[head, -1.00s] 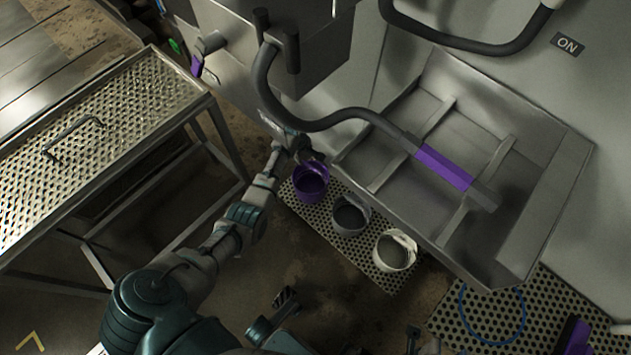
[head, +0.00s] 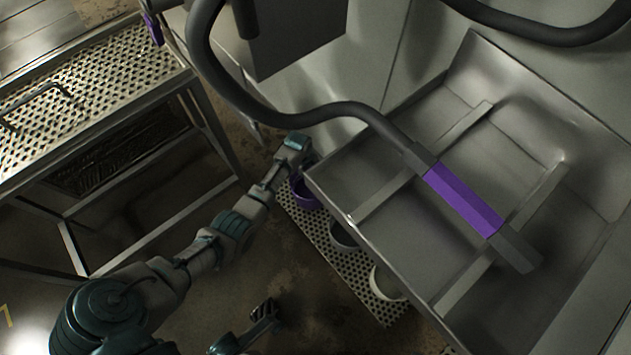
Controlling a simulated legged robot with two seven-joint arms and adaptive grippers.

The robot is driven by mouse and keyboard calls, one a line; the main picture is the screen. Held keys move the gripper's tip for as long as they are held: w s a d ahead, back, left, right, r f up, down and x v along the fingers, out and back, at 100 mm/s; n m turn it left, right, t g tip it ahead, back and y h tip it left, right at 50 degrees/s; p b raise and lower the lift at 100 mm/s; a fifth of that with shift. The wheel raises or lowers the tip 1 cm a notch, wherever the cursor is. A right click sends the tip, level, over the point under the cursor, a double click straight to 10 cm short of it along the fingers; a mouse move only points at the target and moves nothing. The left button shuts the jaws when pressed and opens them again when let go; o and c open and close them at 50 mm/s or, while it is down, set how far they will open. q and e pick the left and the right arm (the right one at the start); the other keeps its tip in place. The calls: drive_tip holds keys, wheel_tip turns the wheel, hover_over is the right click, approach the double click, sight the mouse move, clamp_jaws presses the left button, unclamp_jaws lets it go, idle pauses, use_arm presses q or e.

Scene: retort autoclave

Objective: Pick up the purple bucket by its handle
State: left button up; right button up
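The purple bucket (head: 306,199) stands on the perforated floor grate, beside the near left edge of the steel basin. It is partly covered by my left gripper and the basin edge, and I cannot make out its handle. My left arm reaches in from the lower left. My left gripper (head: 302,160) is over the bucket's far side, close to its rim. Its fingers are too small and dark to tell whether they are open, or whether they touch the handle.
A grey bucket (head: 342,237) and a white bucket (head: 386,284) stand in line on the grate (head: 318,228), partly under the steel basin (head: 400,215). A hose with a purple grip (head: 462,198) crosses above the basin. A perforated steel table (head: 120,75) stands left.

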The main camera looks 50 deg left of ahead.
use_arm(q)
drive_tip(key=shift+r, duration=0.2)
drive_tip(key=shift+c, duration=0.3)
clamp_jaws()
